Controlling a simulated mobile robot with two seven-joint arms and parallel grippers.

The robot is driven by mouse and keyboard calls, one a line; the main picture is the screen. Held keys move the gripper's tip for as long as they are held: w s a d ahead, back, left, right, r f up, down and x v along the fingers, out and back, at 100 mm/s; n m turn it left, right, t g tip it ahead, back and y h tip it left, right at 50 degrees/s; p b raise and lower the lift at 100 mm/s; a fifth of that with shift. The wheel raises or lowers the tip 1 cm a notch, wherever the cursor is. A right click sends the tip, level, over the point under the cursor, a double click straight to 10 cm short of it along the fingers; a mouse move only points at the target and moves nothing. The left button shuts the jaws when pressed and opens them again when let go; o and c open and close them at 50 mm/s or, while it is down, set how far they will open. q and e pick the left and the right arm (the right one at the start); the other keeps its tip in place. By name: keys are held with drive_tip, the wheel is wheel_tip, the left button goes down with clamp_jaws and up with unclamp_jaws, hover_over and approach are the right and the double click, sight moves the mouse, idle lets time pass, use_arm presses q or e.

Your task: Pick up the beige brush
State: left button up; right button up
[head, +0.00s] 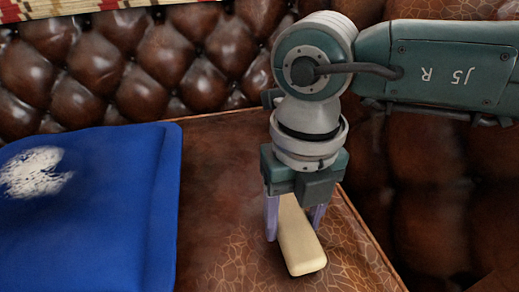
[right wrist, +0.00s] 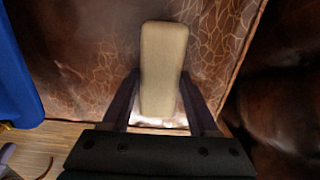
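The beige brush (head: 301,245) is a long pale block with rounded edges on the brown leather seat (head: 225,210). In the right wrist view the brush (right wrist: 163,65) points away from the gripper, and its near end lies between the fingers. My right gripper (head: 295,222) points down over the brush, with one lilac finger on each side of it. In the right wrist view the fingers (right wrist: 160,92) stand apart, with a narrow gap beside the brush, so it looks open. Any bristles are hidden. My left gripper is not in view.
A blue cushion (head: 140,225) with a white patch lies on the left of the seat. A tufted leather backrest (head: 140,75) rises behind, and a leather armrest (head: 430,190) stands at the right. The seat between cushion and brush is clear.

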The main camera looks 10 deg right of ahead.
sight(293, 222)
clamp_jaws()
idle(0.3)
drive_tip(key=shift+r+p, duration=0.35)
drive_tip(key=shift+r, duration=0.25)
wheel_tip(293, 222, up, 19)
drive_tip(key=p, duration=0.8)
drive_tip(key=shift+f, duration=0.1)
